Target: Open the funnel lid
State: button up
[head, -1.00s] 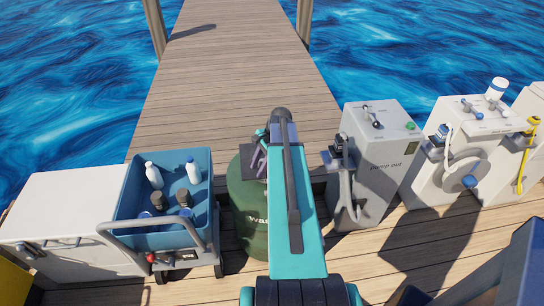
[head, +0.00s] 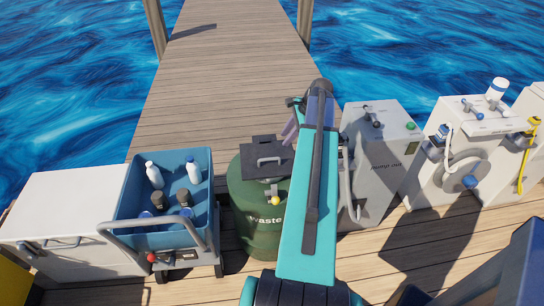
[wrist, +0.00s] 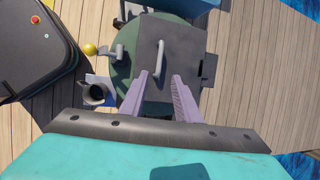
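The funnel lid (head: 266,150) is a dark square plate with a bar handle (head: 268,160), lying flat and closed on top of the green waste drum (head: 250,212). In the wrist view the lid (wrist: 178,48) is ahead of my gripper, and its pale handle (wrist: 160,58) appears between the finger lines. My gripper (wrist: 158,76) has its two purple fingers spread apart with nothing between them. In the head view my gripper (head: 291,125) is to the right of the lid, partly hidden by my arm. The gap between fingertips and handle is hard to judge.
A lever with a yellow knob (head: 276,200) sticks out from the drum's front. A blue cart with bottles (head: 166,232) stands left of the drum. The grey pump-out cabinet (head: 385,160) stands close on the right. Open wooden dock lies behind.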

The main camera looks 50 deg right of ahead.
aim_at(273, 159)
jog(key=shift+p+x, duration=1.55)
jog(key=shift+x, duration=5.3)
grip_shut()
